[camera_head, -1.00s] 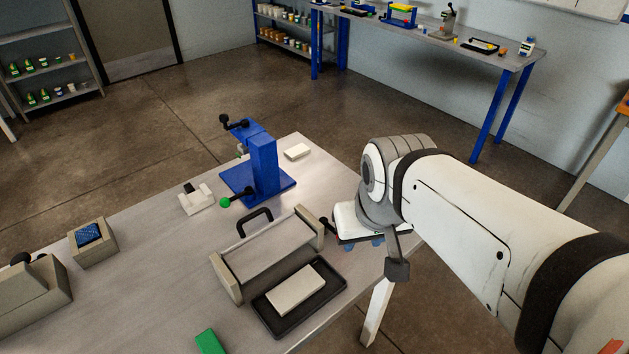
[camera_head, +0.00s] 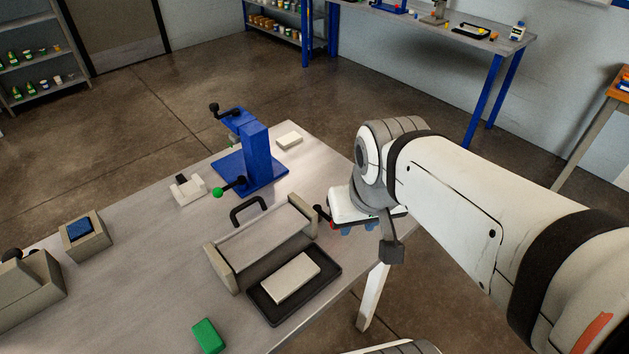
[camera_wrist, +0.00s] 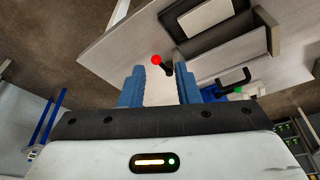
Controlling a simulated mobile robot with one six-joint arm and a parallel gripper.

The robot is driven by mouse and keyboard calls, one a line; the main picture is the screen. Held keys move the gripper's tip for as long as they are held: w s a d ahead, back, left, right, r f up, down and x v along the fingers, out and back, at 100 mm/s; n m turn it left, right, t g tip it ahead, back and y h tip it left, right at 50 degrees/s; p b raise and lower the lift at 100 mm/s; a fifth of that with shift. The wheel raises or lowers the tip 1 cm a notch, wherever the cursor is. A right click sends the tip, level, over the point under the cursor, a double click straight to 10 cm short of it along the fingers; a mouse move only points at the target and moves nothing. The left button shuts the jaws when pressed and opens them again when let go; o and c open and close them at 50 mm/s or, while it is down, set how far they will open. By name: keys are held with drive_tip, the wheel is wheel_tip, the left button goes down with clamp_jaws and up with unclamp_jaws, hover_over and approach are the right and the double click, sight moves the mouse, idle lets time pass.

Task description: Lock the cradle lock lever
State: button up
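The cradle (camera_head: 222,270) is a pale grey frame with end plates, standing near the table's front edge. A lever with a red ball knob (camera_wrist: 156,60) and a dark arm is at the cradle's side; the red also shows in the head view (camera_head: 333,225), partly hidden by my gripper. My gripper (camera_wrist: 159,86) has blue fingers that stand apart with nothing between them. In the wrist view the red knob appears just beyond the fingertips, in line with the gap. In the head view my gripper (camera_head: 357,229) is right of the cradle, its fingers partly hidden.
A black tray (camera_head: 263,311) holding a white block (camera_head: 292,277) lies in front of the cradle. A blue press (camera_head: 258,158) with a green-knobbed lever (camera_head: 217,192) stands behind. A green block (camera_head: 208,335) lies at the front.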

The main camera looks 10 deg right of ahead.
drive_tip(key=shift+w+f+n, duration=0.15)
drive_tip(key=shift+w+n, duration=0.25)
drive_tip(key=c, duration=0.3)
drive_tip(key=w+f+n+b, duration=0.1)
drive_tip(key=w+n, duration=0.2)
drive_tip(key=w+f+n+g+y+b, duration=0.1)
drive_tip(key=w+f+n, duration=0.1)
drive_tip(key=w+n, duration=0.1)
drive_tip(key=w+d+f+n+g+y+b, duration=0.1)
drive_tip(key=w+n, duration=0.2)
drive_tip(key=shift+w+f, duration=0.3)
drive_tip(key=shift+f, duration=0.05)
clamp_jaws()
drive_tip(key=w+d+f+n+g+y+b, duration=0.1)
drive_tip(key=w+d+f+n+y+b, duration=0.1)
drive_tip(key=w+f+n, duration=0.4)
drive_tip(key=shift+w+d+f+n, duration=0.2)
drive_tip(key=shift+w+f+n, duration=0.05)
drive_tip(key=shift+w+n, duration=0.75)
